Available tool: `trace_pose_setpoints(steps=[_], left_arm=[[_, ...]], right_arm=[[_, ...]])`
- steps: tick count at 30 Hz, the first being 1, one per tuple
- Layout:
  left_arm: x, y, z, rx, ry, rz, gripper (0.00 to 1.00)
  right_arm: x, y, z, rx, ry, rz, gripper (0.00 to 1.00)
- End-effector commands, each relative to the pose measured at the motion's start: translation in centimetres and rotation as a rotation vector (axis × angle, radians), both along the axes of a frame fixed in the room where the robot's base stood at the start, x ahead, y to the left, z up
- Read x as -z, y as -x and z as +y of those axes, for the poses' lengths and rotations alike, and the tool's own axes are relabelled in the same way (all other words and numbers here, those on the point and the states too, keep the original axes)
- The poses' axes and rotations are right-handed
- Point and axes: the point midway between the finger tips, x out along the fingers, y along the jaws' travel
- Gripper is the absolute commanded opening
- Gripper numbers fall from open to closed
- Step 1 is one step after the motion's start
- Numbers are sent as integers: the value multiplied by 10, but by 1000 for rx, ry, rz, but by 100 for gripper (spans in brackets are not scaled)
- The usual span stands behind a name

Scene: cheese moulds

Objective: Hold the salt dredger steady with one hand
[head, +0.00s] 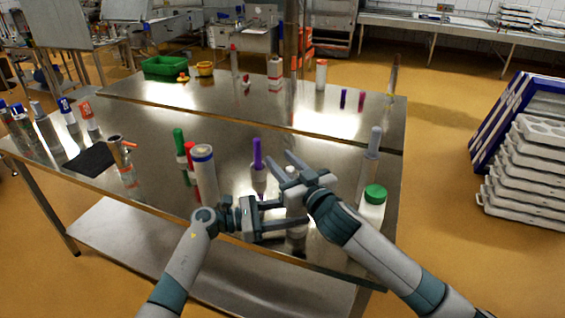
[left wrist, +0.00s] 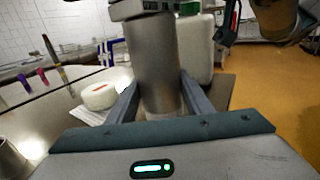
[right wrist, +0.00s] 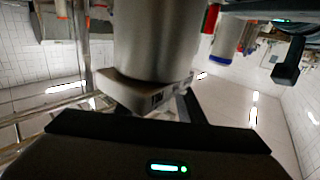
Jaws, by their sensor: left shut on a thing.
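The salt dredger, a grey metal cylinder, stands upright in the left wrist view (left wrist: 160,65). My left gripper (head: 285,216) is shut on its lower body, one finger on each side. Its top is cut off in that view. In the head view the dredger is mostly hidden by my grippers. My right gripper (head: 282,162) is above the left one at the dredger's upper end, its fingers spread. In the right wrist view the dredger (right wrist: 155,45) is close in front of that gripper. A pale block-like part (right wrist: 145,92) there hides much of the fingers.
A white bottle with a green cap (head: 373,205) stands to the right on the steel table. A purple-topped bottle (head: 258,165) and a blue-topped white cylinder (head: 205,175) stand to the left. A white round box (left wrist: 98,96) with a red mark lies on the table.

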Motion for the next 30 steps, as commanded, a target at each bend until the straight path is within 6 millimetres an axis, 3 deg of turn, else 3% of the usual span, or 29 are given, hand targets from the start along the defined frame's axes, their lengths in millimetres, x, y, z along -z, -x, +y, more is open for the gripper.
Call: trace_pose_setpoints(steps=[1,4,5,11,21,29,30], left_arm=[[0,0,0,0,0,0,14],[0,0,0,0,0,0,14],[0,0,0,0,0,0,14],[0,0,0,0,0,0,14],[0,0,0,0,0,0,14],[0,-1,2,-4,0,1,14],[0,-1,2,-5,0,1,14]], right_arm=[[0,0,0,0,0,0,26],[0,0,0,0,0,0,2],[0,0,0,0,0,0,0],[1,1,-4,1,0,1,0],[1,18,-47,2,0,1,0],[0,18,-48,3,1,0,0],[0,18,-48,3,1,0,18]])
